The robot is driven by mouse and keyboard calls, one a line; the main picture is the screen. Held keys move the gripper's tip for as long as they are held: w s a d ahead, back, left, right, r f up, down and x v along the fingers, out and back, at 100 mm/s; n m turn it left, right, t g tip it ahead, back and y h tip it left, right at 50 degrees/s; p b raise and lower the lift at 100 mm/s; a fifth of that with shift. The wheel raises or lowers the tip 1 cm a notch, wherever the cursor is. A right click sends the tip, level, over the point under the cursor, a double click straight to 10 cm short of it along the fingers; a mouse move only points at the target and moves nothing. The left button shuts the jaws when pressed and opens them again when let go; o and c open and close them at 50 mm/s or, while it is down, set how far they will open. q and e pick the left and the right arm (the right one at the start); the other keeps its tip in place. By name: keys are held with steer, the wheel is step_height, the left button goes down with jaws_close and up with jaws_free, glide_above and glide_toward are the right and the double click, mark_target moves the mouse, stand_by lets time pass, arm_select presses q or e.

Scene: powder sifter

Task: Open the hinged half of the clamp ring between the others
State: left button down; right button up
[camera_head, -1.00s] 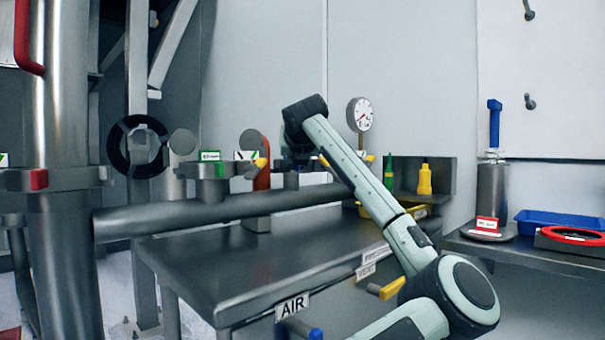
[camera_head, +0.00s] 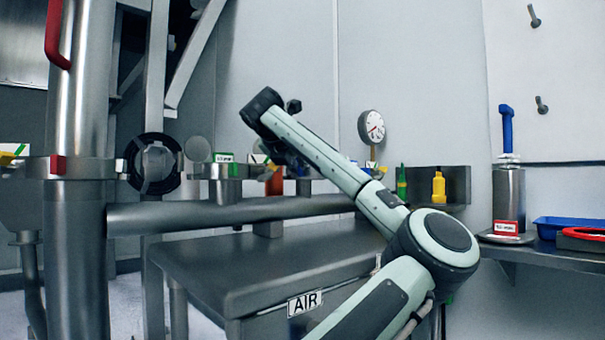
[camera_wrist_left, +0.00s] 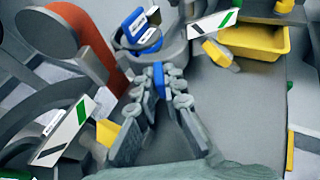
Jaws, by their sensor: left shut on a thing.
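A grey clamp ring (camera_wrist_left: 173,53) with blue-and-white labels (camera_wrist_left: 148,39) shows at the upper middle of the left wrist view. My left gripper (camera_wrist_left: 160,80) is shut on a small blue tab (camera_wrist_left: 159,77) at the near side of this ring. How far the ring's hinged half stands open cannot be told. In the head view my left gripper (camera_head: 288,152) is mostly hidden behind its own forearm, which also covers the middle ring. A neighbouring fitting with a green label (camera_head: 224,158) stands left of it. My right gripper is not in view.
A steel pipe (camera_head: 220,213) runs across in front, joined to a tall column (camera_head: 75,250) with a red-blocked clamp. Green-marked white plates (camera_wrist_left: 74,117) and a yellow tray (camera_wrist_left: 255,42) flank the ring. A grey bench (camera_head: 240,272) lies below.

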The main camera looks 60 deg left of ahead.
arm_select(q)
steer(key=shift+s+r, duration=0.1)
stand_by(0.3)
steer(key=c, duration=1.6)
jaws_free()
steer(key=v, duration=1.2)
